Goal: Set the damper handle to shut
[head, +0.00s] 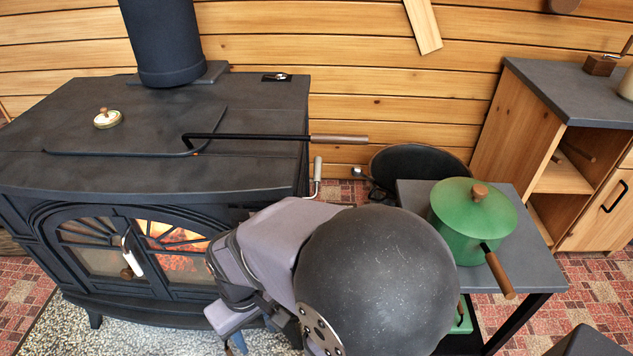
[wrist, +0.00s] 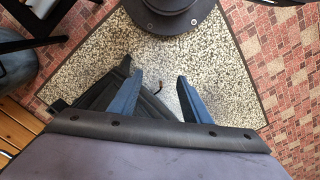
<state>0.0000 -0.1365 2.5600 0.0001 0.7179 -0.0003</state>
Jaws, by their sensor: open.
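A lever with a pale grip (head: 317,172) on a bent metal rod stands upright at the right side of the black stove (head: 260,110) in the head view. It looks like the damper handle, but I cannot be sure. My gripper (wrist: 156,98) is open and empty, its two blue fingers apart above the speckled hearth pad in the wrist view. In the head view it hangs low in front of the stove, mostly hidden by my arm, left of and below the lever and apart from it. The lever does not show clearly in the wrist view.
A poker (head: 250,137) lies on the stove top, its wooden grip overhanging the right edge. A fire burns behind the stove door (head: 175,250). A green pot (head: 470,215) stands on the side table (head: 530,270) at the right. A dark round pan (head: 415,165) is behind.

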